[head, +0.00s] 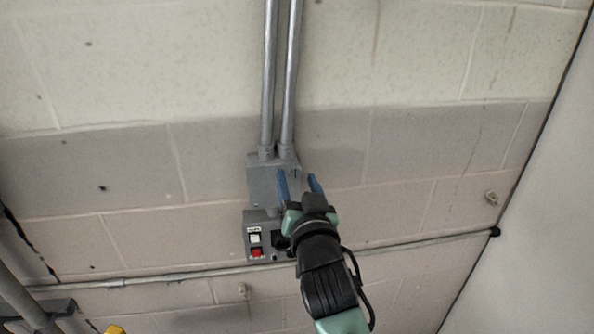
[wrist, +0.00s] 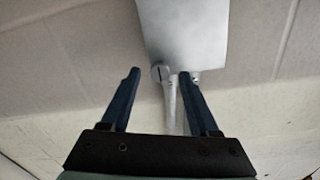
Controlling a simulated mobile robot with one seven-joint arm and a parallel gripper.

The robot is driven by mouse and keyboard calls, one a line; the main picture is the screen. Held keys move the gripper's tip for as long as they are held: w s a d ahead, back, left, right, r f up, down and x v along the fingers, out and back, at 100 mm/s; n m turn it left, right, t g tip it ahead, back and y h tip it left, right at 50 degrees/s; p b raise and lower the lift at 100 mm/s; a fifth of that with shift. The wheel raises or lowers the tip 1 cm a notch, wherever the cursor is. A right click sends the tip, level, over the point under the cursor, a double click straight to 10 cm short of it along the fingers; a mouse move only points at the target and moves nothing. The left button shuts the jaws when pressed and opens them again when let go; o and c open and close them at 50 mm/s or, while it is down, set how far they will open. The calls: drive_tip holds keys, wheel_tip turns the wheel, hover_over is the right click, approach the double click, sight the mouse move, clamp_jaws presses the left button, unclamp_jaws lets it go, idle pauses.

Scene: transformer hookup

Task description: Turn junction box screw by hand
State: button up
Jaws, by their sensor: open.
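The grey junction box (head: 261,182) is fixed to the block wall at the lower end of two metal conduits. It also shows in the wrist view as a pale metal plate (wrist: 187,35). A round slotted screw (wrist: 158,72) sits at the box's edge. In the wrist view it lies between the tips of my gripper (wrist: 160,74), nearer the left finger. A second small screw head (wrist: 195,77) shows beside the right fingertip. My gripper (head: 298,176) is open and empty, its blue fingers at the right side of the box. I cannot tell whether a finger touches the box.
Two vertical conduits (head: 279,75) rise from the box. Below it is a grey switch box (head: 249,228) with a white switch (head: 254,239) and a red switch (head: 256,252). A horizontal pipe (head: 180,275) crosses the wall lower down. The wall at right is mostly clear.

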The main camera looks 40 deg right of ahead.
drive_tip(key=shift+w+d, duration=0.35)
drive_tip(key=shift+w, duration=0.2)
clamp_jaws()
